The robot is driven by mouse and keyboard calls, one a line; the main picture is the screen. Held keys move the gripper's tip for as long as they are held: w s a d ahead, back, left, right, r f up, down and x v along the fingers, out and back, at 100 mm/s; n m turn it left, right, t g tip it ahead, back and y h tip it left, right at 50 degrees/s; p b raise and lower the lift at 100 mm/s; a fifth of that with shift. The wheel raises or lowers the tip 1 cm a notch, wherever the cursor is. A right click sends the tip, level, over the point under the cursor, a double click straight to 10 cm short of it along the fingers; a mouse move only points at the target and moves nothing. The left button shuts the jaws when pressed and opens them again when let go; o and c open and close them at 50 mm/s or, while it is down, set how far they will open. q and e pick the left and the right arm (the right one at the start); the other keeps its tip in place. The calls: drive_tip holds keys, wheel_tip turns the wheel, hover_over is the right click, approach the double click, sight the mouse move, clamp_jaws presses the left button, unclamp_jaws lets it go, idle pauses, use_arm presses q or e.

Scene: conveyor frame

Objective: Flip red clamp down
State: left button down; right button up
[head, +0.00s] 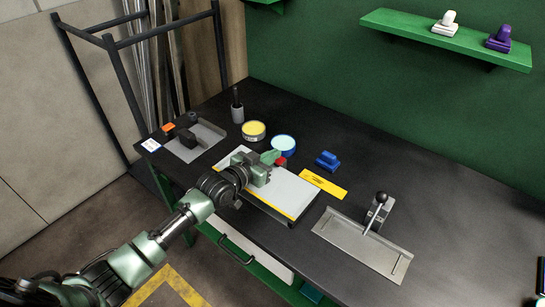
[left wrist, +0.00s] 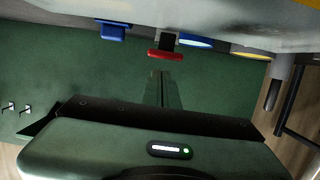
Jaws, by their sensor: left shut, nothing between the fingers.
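The red clamp (head: 281,161) shows as a small red piece at the back edge of a white board (head: 291,194) in the head view; my gripper partly hides it. In the left wrist view, the red clamp (left wrist: 165,55) is a red bar joined to a dark block. My left gripper (head: 272,157) is shut and empty, reaching over the board from the left, its tips close to the clamp. Its narrow closed fingers (left wrist: 162,88) point at the red bar in the wrist view. I cannot tell whether they touch. My right gripper is not in view.
A yellow-topped can (head: 254,129) and a blue-rimmed can (head: 284,144) stand behind the gripper. A grey plate with a lever (head: 362,246) is further right.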

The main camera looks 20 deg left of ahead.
use_arm(q)
drive_tip(key=shift+f, duration=0.55)
